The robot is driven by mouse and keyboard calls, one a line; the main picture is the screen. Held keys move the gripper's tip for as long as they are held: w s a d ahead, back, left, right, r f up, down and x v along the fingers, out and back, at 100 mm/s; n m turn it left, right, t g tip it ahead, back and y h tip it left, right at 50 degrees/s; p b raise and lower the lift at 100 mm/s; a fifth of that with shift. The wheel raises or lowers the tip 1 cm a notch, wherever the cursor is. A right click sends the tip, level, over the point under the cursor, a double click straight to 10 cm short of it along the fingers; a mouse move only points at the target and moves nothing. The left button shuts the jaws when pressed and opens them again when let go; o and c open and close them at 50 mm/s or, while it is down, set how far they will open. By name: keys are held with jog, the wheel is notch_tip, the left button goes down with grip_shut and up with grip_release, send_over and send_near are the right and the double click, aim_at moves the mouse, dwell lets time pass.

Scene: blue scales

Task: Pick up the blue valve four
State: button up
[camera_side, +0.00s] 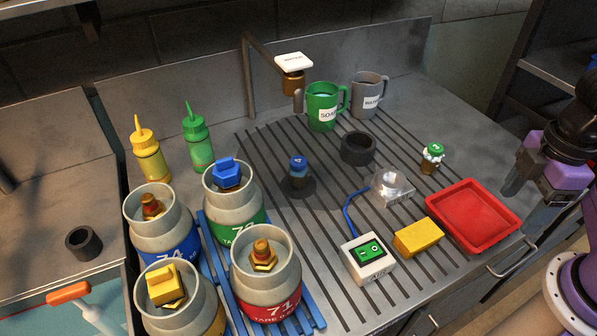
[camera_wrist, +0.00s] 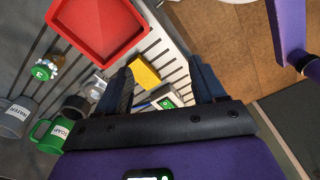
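The blue valve four (camera_side: 298,168) stands upright on a dark round base on the slatted counter, in the middle of the side view. Its blue top bears a white mark that looks like a 4. I cannot make it out in the wrist view. My gripper (camera_side: 513,186) is at the right of the side view, above the counter's right end and far to the right of the valve. In the wrist view its two dark fingers (camera_wrist: 162,82) are apart, with nothing held between them.
A red tray (camera_side: 473,215), yellow block (camera_side: 418,237), green-switch box (camera_side: 368,259), green-topped valve (camera_side: 432,158) and black ring (camera_side: 358,149) lie between or near. Green (camera_side: 322,107) and grey (camera_side: 368,95) mugs stand behind. Several gas cylinders (camera_side: 235,205) stand left.

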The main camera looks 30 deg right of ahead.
jog(key=w+a+f+m+y, duration=0.25)
jog(key=w+a, duration=0.35)
jog(key=a, duration=0.5)
jog(key=m+t+h, duration=0.1)
jog(key=m+t, duration=0.9)
jog(key=t, duration=0.3)
send_near(295, 158)
jog(key=shift+n, duration=0.25)
jog(key=w+a+f, duration=0.2)
jog(key=shift+a+f, duration=0.3)
jog(key=shift+a, duration=0.05)
jog(key=shift+w+d+t+h, duration=0.3)
jog(key=shift+d+t+h, duration=0.3)
jog(key=shift+h, duration=0.35)
jog(key=shift+w+d, duration=0.1)
jog(key=shift+w, duration=0.1)
jog(key=shift+x, duration=3.6)
jog(key=shift+d, duration=0.2)
